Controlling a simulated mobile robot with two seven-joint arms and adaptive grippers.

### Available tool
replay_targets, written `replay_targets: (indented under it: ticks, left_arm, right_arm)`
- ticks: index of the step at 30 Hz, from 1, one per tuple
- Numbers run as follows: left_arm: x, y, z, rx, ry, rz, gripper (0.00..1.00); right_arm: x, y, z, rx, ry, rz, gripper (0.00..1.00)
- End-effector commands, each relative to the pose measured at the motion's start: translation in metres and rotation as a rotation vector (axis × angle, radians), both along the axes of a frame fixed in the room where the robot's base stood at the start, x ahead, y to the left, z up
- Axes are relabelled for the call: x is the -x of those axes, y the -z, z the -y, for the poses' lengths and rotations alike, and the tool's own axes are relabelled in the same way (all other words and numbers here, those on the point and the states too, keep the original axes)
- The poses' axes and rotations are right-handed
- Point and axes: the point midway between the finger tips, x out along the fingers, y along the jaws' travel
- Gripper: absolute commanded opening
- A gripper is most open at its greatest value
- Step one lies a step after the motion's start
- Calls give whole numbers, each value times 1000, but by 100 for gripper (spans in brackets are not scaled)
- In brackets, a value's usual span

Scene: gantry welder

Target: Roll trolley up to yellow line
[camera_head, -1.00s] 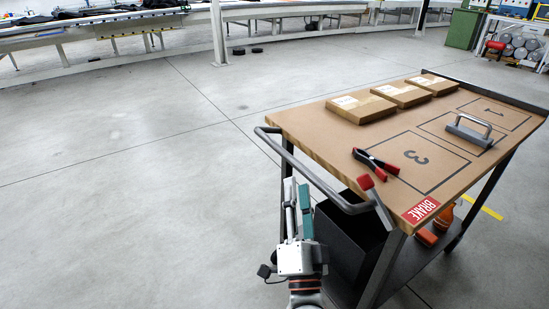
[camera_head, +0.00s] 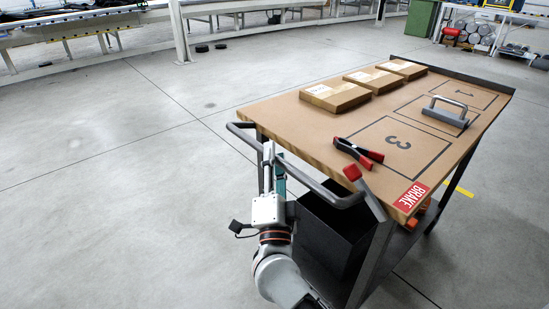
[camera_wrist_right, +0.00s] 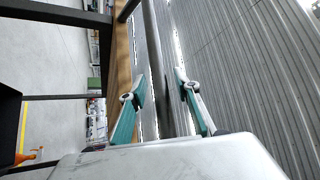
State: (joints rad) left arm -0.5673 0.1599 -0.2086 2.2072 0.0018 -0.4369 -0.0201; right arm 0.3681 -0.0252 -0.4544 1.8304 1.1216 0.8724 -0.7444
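The trolley (camera_head: 290,131) has a brown top and a dark frame, with a bent grey push handle (camera_head: 312,184) at its near left end. A red-tipped lever (camera_head: 352,173) stands beside a red BRAKE label (camera_head: 411,197). My right gripper (camera_head: 270,152) is at the handle. In the wrist view its teal fingers (camera_wrist_right: 161,78) are open, one on each side of the handle bar (camera_wrist_right: 153,40), with gaps visible. A short piece of yellow line (camera_head: 459,188) shows on the floor beyond the trolley; the trolley hides part of it. My left gripper is out of view.
Three cardboard boxes (camera_head: 335,95), a red-handled clamp (camera_head: 358,152) and a grey handled tool (camera_head: 446,112) lie on the trolley top. A black bin (camera_head: 330,235) is below. A pillar (camera_head: 180,30) and benches stand behind. The floor to the left is clear.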

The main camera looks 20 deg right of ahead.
Motion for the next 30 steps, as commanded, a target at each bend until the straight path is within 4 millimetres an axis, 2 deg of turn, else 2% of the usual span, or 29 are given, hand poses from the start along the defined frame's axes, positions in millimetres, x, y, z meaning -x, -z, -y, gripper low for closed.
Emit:
replay_targets:
  ticks: [8,9,12,13,23,30]
  left_arm:
    - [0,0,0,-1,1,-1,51]
    - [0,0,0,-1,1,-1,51]
    - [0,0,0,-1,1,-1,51]
    - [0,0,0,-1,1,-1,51]
    - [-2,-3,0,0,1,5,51]
    - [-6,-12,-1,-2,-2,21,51]
  right_arm:
    - [-2,-1,1,1,0,0,32]
    - [-2,-1,1,1,0,0,29]
    - [-2,-1,1,1,0,0,3]
    - [-2,-1,1,1,0,0,0]
    - [-4,-2,6,2,2,1,0]
    - [-13,-6,32,2,7,5,0]
